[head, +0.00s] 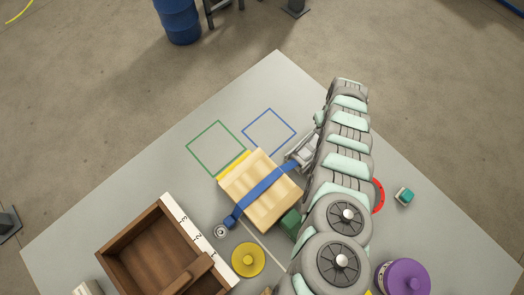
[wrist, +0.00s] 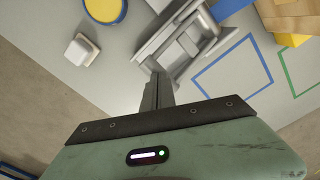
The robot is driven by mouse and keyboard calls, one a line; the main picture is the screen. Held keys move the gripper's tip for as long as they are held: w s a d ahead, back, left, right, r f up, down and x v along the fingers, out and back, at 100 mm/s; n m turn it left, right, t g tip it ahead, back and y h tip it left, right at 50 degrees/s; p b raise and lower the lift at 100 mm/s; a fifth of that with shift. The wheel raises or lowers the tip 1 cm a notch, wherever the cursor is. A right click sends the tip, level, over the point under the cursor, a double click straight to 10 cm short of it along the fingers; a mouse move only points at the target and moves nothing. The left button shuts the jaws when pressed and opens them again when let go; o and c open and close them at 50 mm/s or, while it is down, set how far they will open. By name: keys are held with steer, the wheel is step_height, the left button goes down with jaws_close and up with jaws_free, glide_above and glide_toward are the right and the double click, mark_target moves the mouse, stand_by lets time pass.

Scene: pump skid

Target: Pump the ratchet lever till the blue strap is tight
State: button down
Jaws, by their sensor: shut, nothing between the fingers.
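The blue strap (head: 262,190) runs across a pale wooden crate (head: 265,208), from a round anchor at lower left to the grey metal ratchet (head: 301,152) at upper right. Part of the ratchet is hidden by my arm in the head view. In the wrist view the ratchet (wrist: 182,42) with its frame and lever fills the top middle, and a bit of the strap (wrist: 228,8) shows beyond it. My gripper (wrist: 157,80) is shut and empty, its fingertips at the ratchet's near edge; I cannot tell whether they touch it. The head view hides my fingers.
A brown wooden tray (head: 118,250) and a yellow disc (head: 249,260) lie at lower left. A purple round container (head: 404,277) and a small teal-topped block (head: 404,195) are right of my arm. Blue (head: 269,109) and green (head: 188,146) outlined squares on the table are empty.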

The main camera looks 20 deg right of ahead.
steer(key=shift+w+f+b, duration=0.1)
steer(key=shift+f+b, duration=1.5)
steer(key=shift+f, duration=0.05)
steer(key=shift+a+r+p, duration=0.15)
steer(key=shift+r+p, duration=0.1)
steer(key=shift+p, duration=0.2)
steer(key=r+p, duration=0.1)
steer(key=p, duration=0.1)
steer(key=r+p, duration=0.3)
steer(key=r, duration=0.1)
steer(key=shift+s+p, duration=0.25)
steer(key=shift+p, duration=0.15)
steer(key=shift+a+f, duration=0.1)
step_height(320, 180, up, 6)
steer(key=p, duration=0.6)
steer(key=shift+w, duration=0.1)
